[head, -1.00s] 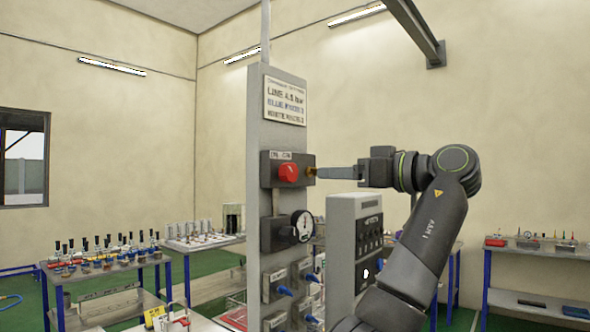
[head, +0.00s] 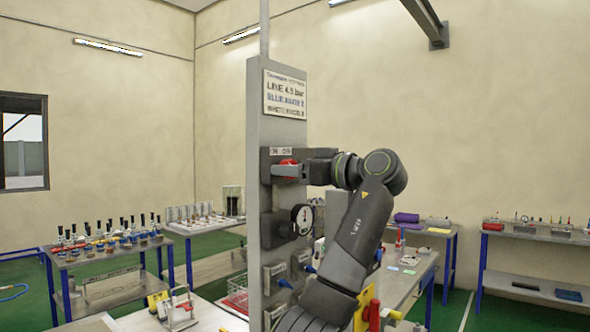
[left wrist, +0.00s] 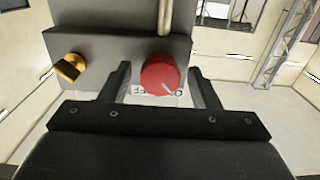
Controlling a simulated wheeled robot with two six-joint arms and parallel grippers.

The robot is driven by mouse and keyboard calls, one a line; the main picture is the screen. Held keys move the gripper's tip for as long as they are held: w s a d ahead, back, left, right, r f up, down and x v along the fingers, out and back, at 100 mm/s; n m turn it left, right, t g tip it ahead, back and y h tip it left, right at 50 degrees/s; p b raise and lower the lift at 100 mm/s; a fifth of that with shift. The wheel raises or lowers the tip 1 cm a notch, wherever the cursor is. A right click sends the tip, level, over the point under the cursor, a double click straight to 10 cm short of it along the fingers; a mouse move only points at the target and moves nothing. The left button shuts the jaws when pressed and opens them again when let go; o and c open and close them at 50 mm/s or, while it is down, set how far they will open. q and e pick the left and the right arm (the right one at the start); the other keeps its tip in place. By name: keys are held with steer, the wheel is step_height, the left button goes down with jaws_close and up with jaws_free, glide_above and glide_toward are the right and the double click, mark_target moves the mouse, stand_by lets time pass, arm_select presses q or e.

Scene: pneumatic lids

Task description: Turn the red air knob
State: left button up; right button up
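The red knob (left wrist: 160,74) sticks out from a dark grey valve block on the upright panel. It is a round knob with a white pointer line towards its lower right in the left wrist view. In the head view only a little of the red knob (head: 288,162) shows; my gripper covers the rest. My left gripper (head: 285,171) is at the knob. In the left wrist view its fingers (left wrist: 161,72) are apart, one on each side of the knob, with a small gap on both sides. My right gripper is in neither view.
A brass fitting (left wrist: 70,67) juts from the block beside the knob. A pressure gauge (head: 302,219) and blue-lever valves (head: 284,283) sit lower on the grey panel (head: 278,134). Benches with parts stand behind, including one at left (head: 115,263). A sign (head: 285,94) is above.

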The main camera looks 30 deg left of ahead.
arm_select(q)
steer(key=c, duration=0.9)
steer(key=shift+o, duration=0.2)
steer(key=shift+m, duration=0.4)
steer(key=m+b, duration=0.1)
steer(key=m, duration=0.1)
steer(key=shift+m, duration=0.4)
steer(key=m+b, duration=0.2)
steer(key=m, duration=0.3)
steer(key=shift+r+m+b, duration=0.1)
steer(key=shift+m+b, duration=0.9)
steer(key=shift+m, duration=3.7)
